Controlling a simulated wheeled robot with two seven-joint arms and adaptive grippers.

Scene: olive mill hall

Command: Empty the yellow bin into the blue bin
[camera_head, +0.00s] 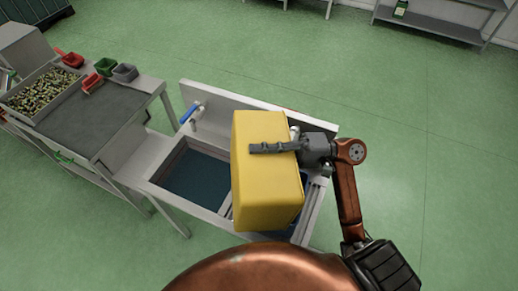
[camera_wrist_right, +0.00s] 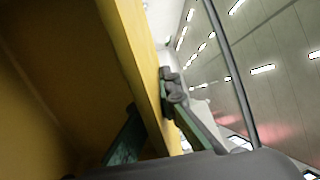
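The yellow bin (camera_head: 265,185) hangs over the right part of a metal sink unit, its plain outer faces toward the head camera. It looks tipped over; its mouth is hidden in the head view. My right gripper (camera_head: 275,147) is shut on the yellow bin, one finger lying across its outer face. The right wrist view shows the bin's wall (camera_wrist_right: 135,60) between the fingers and a shaded inner side at left, with no contents visible. My left gripper is not in view.
The sink unit (camera_head: 158,180) has a dark blue-grey basin (camera_head: 196,176) and a blue-handled tap (camera_head: 190,112). At left, a grey-topped table (camera_head: 85,115) carries a crate of olives (camera_head: 46,90) and several small red, green and grey bins. The floor at right is clear.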

